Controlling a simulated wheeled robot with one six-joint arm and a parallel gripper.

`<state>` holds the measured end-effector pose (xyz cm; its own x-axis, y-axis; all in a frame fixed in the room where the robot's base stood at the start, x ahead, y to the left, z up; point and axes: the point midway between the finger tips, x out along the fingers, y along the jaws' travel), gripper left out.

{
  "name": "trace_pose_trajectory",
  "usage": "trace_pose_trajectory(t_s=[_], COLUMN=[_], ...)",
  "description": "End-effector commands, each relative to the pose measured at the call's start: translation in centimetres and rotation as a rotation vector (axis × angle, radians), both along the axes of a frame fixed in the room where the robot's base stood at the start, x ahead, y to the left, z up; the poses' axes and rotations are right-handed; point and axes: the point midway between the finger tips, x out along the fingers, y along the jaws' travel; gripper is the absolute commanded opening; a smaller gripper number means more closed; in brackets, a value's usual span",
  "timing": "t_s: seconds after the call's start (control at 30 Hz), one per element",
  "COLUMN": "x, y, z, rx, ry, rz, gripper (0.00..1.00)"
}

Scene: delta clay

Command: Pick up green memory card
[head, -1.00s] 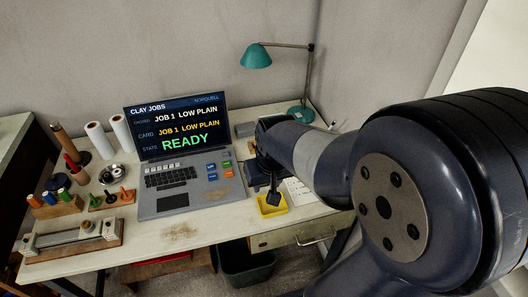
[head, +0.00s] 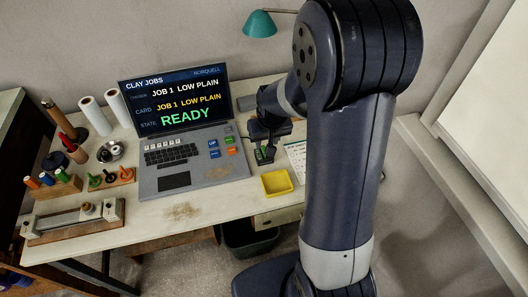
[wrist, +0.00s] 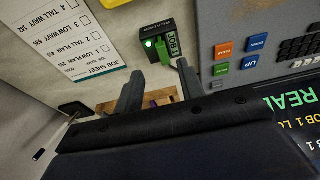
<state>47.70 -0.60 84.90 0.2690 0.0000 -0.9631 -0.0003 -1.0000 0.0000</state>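The green memory card (wrist: 173,43) sits in the dark card reader (wrist: 157,30), beside a lit green lamp, in the wrist view. A bit of green also shows by my fingers in the head view (head: 265,154). My gripper (wrist: 157,68) is open, its two grey fingers apart with nothing held between them. In the head view my gripper (head: 264,158) points down to the right of the laptop.
The laptop (head: 205,185) reads READY and stands close left. An empty yellow tray (head: 277,183) is in front of my gripper. A job sheet (head: 297,158) lies to the right, and a teal lamp (head: 259,24) stands behind.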

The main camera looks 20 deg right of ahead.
Motion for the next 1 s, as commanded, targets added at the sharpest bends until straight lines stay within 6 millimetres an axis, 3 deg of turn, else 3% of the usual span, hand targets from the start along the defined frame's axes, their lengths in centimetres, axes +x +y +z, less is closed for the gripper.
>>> trace_pose_trajectory(t_s=[0.3, 0.67, 1.0], x=[0.8, 1.0, 1.0], y=[0.6, 0.6, 0.6], z=[-3.9, -4.4, -4.4], rx=[0.000, 0.000, 0.000], ry=[0.004, 0.001, 0.001], rz=[0.000, 0.000, 0.000], gripper=[0.37, 0.36, 0.09])
